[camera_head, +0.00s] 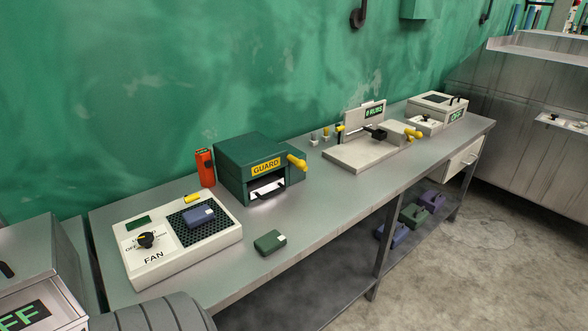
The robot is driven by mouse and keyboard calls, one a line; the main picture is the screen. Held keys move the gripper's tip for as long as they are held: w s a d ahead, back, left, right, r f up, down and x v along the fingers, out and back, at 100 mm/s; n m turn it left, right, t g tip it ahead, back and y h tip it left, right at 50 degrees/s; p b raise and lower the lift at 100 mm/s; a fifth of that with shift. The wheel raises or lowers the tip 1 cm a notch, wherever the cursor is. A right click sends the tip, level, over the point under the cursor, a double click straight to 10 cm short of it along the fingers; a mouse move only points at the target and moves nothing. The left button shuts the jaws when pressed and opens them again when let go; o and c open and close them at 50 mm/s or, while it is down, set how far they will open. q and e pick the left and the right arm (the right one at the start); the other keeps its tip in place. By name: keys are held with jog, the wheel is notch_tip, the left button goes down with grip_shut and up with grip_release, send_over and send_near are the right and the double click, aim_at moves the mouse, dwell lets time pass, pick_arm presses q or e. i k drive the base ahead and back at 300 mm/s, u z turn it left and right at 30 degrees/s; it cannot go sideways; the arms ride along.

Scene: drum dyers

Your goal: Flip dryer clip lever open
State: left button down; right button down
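A white FAN unit (187,262) with a black dial (147,240) and a dark mesh grille (222,219) sits at the left end of the bench. A blue block (199,215) lies on the grille. A small yellow piece (193,199) sits at the grille's back edge; I cannot tell whether it is the clip lever or whether it is open. A green GUARD box (245,165) stands to the right with a yellow-ended handle (296,162) on its side and a lit slot in front. Neither of my grippers is in view.
A green block (270,242) lies near the bench's front edge. An orange-red upright object (205,167) stands behind the fan unit. A white rig (365,147) reading "0 RUBS" and a white box (437,107) sit farther right. Purple blocks (412,214) lie on the lower shelf.

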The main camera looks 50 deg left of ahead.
aim_at(187, 200)
jog(key=z, duration=0.8)
jog(key=k, duration=1.05)
jog(key=u, duration=1.4)
